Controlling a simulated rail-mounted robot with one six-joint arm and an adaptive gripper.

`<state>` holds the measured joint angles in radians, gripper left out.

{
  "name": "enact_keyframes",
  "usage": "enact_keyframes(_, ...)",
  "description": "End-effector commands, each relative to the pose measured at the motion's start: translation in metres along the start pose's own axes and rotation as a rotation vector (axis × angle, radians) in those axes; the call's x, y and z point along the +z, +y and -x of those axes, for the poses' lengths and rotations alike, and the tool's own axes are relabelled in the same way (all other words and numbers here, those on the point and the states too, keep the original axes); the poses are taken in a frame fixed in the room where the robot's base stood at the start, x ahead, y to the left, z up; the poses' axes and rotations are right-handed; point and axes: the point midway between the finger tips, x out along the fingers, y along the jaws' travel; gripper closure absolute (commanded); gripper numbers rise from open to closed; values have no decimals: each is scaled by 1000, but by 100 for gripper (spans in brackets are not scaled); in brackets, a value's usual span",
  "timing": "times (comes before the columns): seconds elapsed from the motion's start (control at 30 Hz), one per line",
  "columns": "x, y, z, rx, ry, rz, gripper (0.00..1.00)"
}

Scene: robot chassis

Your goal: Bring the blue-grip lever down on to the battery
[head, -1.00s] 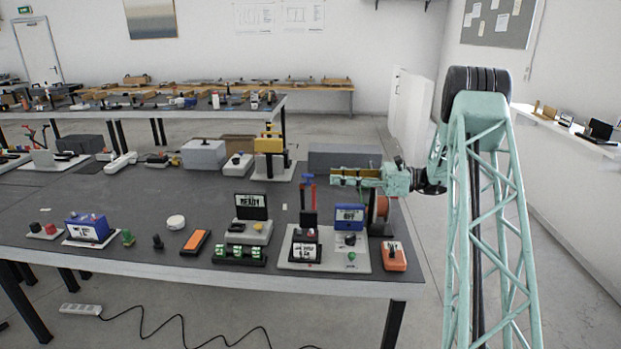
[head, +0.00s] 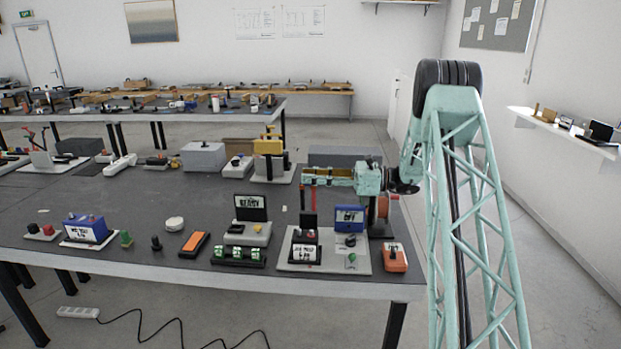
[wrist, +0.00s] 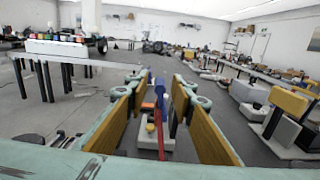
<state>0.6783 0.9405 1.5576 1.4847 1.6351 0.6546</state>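The lever's red arm (head: 302,198) rises upright from a pale grey board (head: 363,266) on the near table. Its blue grip is hidden behind my gripper (head: 308,175) in the head view. In the wrist view the blue grip (wrist: 174,95) and red arm (wrist: 160,138) show between my two yellow-lined fingers (wrist: 158,88). The fingers are well apart, with gaps visible beside the lever; contact cannot be told.
A blue box with a display (head: 349,217) stands on the board, right of the lever. An orange box (head: 395,258) sits at the table's right end. A "READY" display (head: 251,207) stands left. A yellow-topped device (head: 268,147) is behind.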

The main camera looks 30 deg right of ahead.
Motion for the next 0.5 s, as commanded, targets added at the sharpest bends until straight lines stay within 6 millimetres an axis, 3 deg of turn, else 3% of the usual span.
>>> enact_keyframes(0.23,0,0,0,0,0,0,77)
enact_keyframes(0.5,0,0,0,0,0,0,100)
